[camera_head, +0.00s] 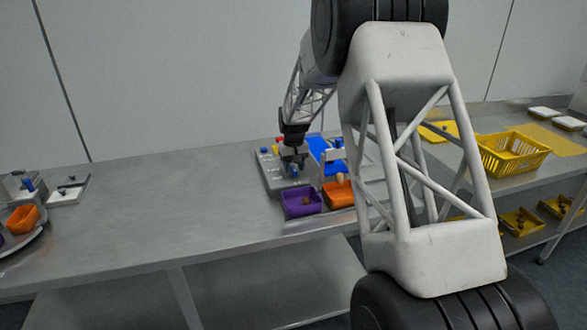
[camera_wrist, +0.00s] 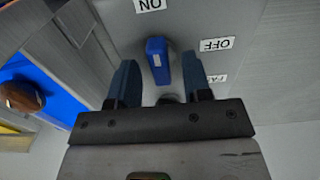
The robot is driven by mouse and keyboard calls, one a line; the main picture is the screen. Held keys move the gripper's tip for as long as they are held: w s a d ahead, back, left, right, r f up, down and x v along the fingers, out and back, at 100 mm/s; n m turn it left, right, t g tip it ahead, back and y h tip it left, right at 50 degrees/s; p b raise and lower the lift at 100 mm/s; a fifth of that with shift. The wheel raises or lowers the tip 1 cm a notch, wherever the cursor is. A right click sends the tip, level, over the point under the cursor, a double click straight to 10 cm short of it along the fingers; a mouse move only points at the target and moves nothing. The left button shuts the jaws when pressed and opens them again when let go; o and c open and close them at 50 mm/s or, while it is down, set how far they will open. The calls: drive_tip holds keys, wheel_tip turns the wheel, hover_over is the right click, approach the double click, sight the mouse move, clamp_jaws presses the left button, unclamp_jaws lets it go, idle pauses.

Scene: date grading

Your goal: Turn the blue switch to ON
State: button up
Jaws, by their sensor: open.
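The blue switch (camera_wrist: 157,60) is an elongated blue knob with a small pale mark, on a grey panel (camera_wrist: 120,25). In the wrist view, an ON label (camera_wrist: 150,5) lies above it and an OFF label (camera_wrist: 216,44) lies to its right, both upside down. The knob's long side runs roughly up and down in that view, toward the ON side. My gripper (camera_wrist: 160,68) is open, one dark finger on each side of the knob; contact cannot be told. In the head view my gripper (camera_head: 292,163) is low over the grey unit (camera_head: 272,182), hiding part of it.
A purple bin (camera_head: 301,203) and an orange bin (camera_head: 338,194) stand just in front of the unit. A bright blue surface (camera_head: 320,150) is beside my gripper. A yellow basket (camera_head: 513,155) stands at right.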

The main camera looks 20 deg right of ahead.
sight(294, 169)
drive_tip(key=shift+r, duration=3.55)
drive_tip(key=shift+s+a+r, duration=0.1)
drive_tip(key=shift+s+r, duration=0.25)
drive_tip(key=shift+s, duration=0.05)
drive_tip(key=s+a+r, duration=0.2)
drive_tip(key=s+r, duration=0.2)
drive_tip(key=s, duration=0.4)
drive_tip(key=s+a+r+t, duration=0.15)
drive_tip(key=s+r, duration=0.25)
drive_tip(key=s, duration=0.5)
drive_tip(key=s+a+r, duration=0.2)
drive_tip(key=s+r, duration=0.3)
drive_tip(key=s, duration=0.3)
drive_tip(key=s+a+f, duration=0.1)
drive_tip(key=s+f, duration=0.1)
drive_tip(key=s, duration=1.3)
drive_tip(key=s+a+f+t, duration=0.1)
drive_tip(key=s+a, duration=0.1)
drive_tip(key=s, duration=1.3)
drive_tip(key=shift+a+f, duration=0.2)
drive_tip(key=shift+f, duration=0.2)
